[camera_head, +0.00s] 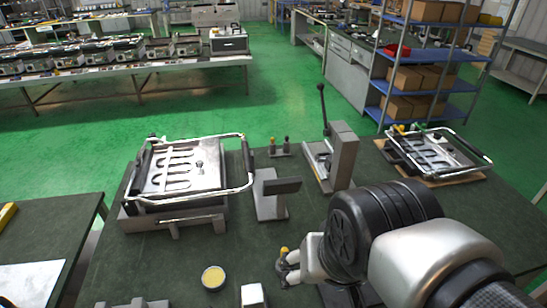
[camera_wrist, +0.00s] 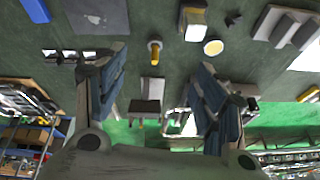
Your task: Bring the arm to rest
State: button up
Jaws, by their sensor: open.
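My gripper (camera_head: 287,270) is over the front middle of the dark green worktable (camera_head: 140,262) in the head view, at the end of my arm, which reaches in from the lower right. In the wrist view my gripper (camera_wrist: 160,62) shows both fingers spread wide apart, with nothing held between them. A small yellow-topped peg (camera_wrist: 154,52) appears in the gap between the fingers, apart from both. In the head view the yellow-topped peg (camera_head: 284,251) shows right beside the fingertips; the exact distance cannot be told.
A heating-element fixture (camera_head: 185,170) stands left on the table, a grey stand (camera_head: 268,192) and a lever press (camera_head: 340,155) at the middle, another fixture (camera_head: 435,150) at right. A yellow-filled dish (camera_head: 213,277) and a white-topped block (camera_head: 252,295) sit left of my gripper.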

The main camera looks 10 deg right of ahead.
jog(key=shift+s+d+r+n+t, duration=0.15)
jog(key=shift+s+d+r+n, duration=0.05)
jog(key=shift+s+n, duration=0.35)
jog(key=shift+s+d+r+n+t, duration=0.2)
jog(key=shift+s+n, duration=0.2)
jog(key=shift+n, duration=0.25)
dwell(0.5)
